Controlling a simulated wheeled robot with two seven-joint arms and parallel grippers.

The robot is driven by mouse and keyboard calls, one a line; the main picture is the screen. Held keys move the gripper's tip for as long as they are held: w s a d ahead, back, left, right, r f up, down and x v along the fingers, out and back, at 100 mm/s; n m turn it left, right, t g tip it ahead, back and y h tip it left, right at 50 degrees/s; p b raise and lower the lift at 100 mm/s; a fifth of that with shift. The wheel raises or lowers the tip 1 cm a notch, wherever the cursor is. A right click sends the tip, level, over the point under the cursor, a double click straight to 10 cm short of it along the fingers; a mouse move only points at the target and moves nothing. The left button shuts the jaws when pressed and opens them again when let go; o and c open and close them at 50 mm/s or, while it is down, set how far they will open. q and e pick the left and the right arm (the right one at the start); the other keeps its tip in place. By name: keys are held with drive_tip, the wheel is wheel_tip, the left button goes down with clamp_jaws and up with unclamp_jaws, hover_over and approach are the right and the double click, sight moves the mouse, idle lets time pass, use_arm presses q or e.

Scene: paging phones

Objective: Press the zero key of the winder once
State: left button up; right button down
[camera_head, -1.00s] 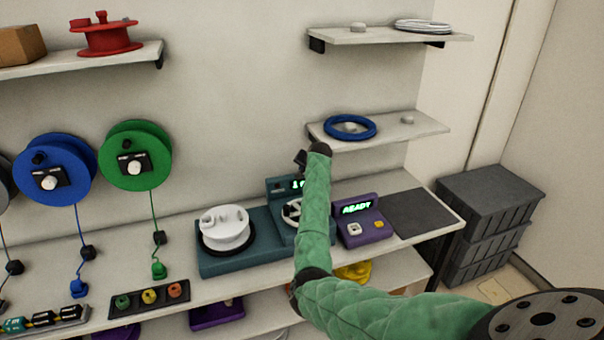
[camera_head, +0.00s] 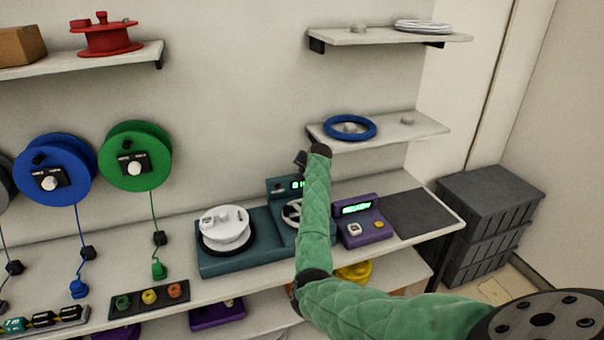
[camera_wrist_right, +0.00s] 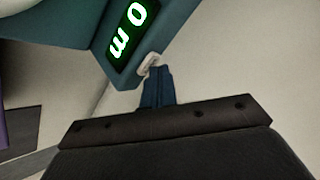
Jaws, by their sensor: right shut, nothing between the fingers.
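The teal winder (camera_head: 255,240) stands on the bench, with a white spool on its left side and a small upright display panel (camera_head: 277,186) at the back. In the right wrist view its green display (camera_wrist_right: 130,32) reads "0 m", seen rotated. A small pale key (camera_wrist_right: 150,64) sits at the panel's edge below the display. My right gripper (camera_wrist_right: 156,78) is shut and empty, its fingertips at this key. I cannot tell whether they press it. My left gripper is out of view.
A purple console (camera_head: 363,228) with a lit display and two keys stands right of the winder, beside a dark mat (camera_head: 420,212). A blue ring (camera_head: 349,127) lies on the shelf above. Blue and green reels (camera_head: 136,155) hang at the left.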

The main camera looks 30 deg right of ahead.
drive_tip(key=shift+r+p, duration=0.5)
drive_tip(key=shift+r, duration=0.3)
drive_tip(key=shift+r+p, duration=1.05)
drive_tip(key=shift+r, duration=0.4)
wheel_tip(320, 180, up, 2)
drive_tip(key=shift+p, duration=0.35)
